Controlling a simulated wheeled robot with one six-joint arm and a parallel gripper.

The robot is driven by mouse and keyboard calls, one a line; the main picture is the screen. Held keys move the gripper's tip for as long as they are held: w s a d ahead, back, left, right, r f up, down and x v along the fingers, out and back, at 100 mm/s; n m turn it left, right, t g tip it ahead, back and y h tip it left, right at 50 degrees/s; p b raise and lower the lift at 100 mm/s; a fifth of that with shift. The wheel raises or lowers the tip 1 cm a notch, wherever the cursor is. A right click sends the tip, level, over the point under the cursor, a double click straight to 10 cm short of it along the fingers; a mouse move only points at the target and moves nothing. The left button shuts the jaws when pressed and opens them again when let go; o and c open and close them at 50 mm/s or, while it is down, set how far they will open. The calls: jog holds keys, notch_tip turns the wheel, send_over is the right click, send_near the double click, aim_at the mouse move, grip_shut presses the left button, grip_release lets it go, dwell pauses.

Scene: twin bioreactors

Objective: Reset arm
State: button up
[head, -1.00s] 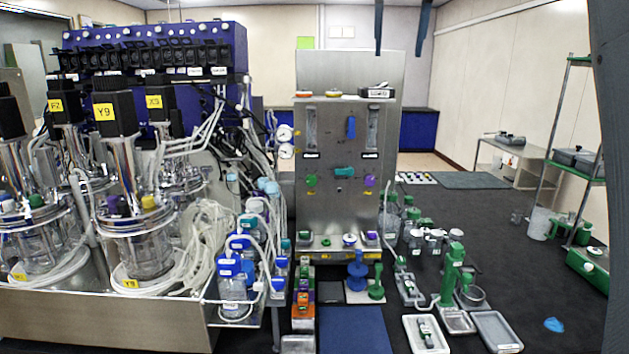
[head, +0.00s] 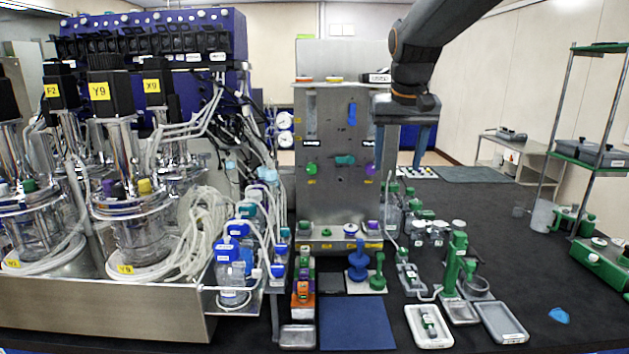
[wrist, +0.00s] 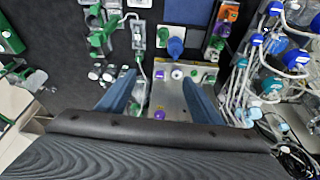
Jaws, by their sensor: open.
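My gripper (head: 403,145) hangs from my dark arm in front of the upper right part of the steel panel in the head view. Its two blue fingers point down and stand well apart, with nothing between them. In the wrist view my gripper (wrist: 160,92) is also open and empty, above the panel. The steel panel (head: 328,215) stands upright and carries green, teal and purple knobs and a blue valve; its upper right corner is partly hidden by my gripper.
Bioreactor vessels (head: 140,235) with tubing fill the left. Blue-capped bottles (head: 232,270) stand beside them. A blue mat (head: 357,325) lies bare at the front. A green stand (head: 455,262) and grey trays (head: 502,322) are at right.

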jog(key=s+f+g+b, duration=0.1)
jog(key=s+f+b, duration=0.1)
jog(key=s+f, duration=1)
jog(key=s+f+g+b, duration=0.1)
jog(key=s+f+b, duration=0.1)
jog(key=s+f, duration=1.1)
notch_tip(320, 180, down, 6)
jog(key=shift+d+r+n+g+y, duration=0.1)
jog(key=shift+d+n+g+y, duration=0.2)
jog(key=shift+n, duration=0.1)
